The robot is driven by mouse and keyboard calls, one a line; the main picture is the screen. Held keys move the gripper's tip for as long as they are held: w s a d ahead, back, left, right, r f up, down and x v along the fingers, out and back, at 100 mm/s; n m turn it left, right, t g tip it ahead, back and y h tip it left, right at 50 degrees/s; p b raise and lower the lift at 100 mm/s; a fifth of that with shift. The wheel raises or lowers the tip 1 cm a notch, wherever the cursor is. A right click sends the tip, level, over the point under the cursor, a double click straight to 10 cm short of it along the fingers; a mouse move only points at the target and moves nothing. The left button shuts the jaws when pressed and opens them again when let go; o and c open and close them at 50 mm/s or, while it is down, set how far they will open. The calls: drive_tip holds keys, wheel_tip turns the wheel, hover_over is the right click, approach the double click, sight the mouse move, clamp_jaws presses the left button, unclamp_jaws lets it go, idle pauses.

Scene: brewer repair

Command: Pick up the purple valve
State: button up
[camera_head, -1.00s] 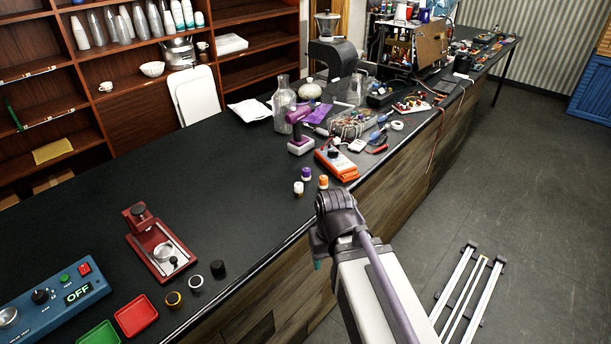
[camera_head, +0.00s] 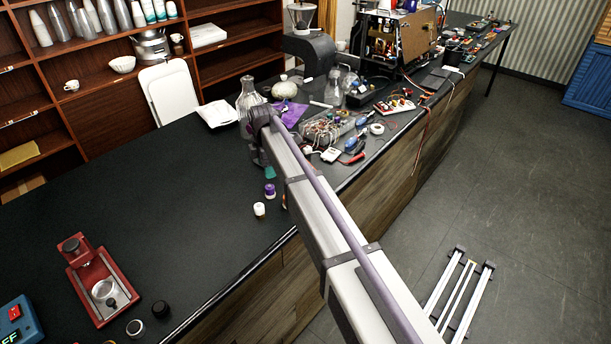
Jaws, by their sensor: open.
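The purple valve (camera_head: 270,190), a small cylinder with a purple top and pale base, stands upright on the dark counter. A white valve (camera_head: 259,209) stands just in front of it. An orange valve to its right is mostly hidden behind my arm.
A glass flask (camera_head: 248,98) stands behind my wrist. Tools, wires and a wire-filled clear box (camera_head: 322,130) crowd the counter to the right. A red tamping stand (camera_head: 100,284) is at the lower left. The counter's middle left is bare.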

sight(269, 186)
drive_tip(key=n, duration=0.2)
drive_tip(key=w+d+n, duration=0.1)
drive_tip(key=n, duration=0.1)
drive_tip(key=shift+s+a+r+n, duration=0.15)
drive_tip(key=shift+s+a+n, duration=0.15)
drive_tip(key=shift+s+a, duration=0.25)
drive_tip(key=shift+a, duration=0.05)
wheel_tip(269, 186, down, 6)
drive_tip(key=b, duration=0.6)
drive_tip(key=shift+w+d, duration=0.2)
wheel_tip(269, 186, down, 6)
drive_tip(key=b, duration=0.5)
drive_tip(key=shift+a+r, duration=0.1)
drive_tip(key=shift+r, duration=0.4)
drive_tip(key=c, duration=1.1)
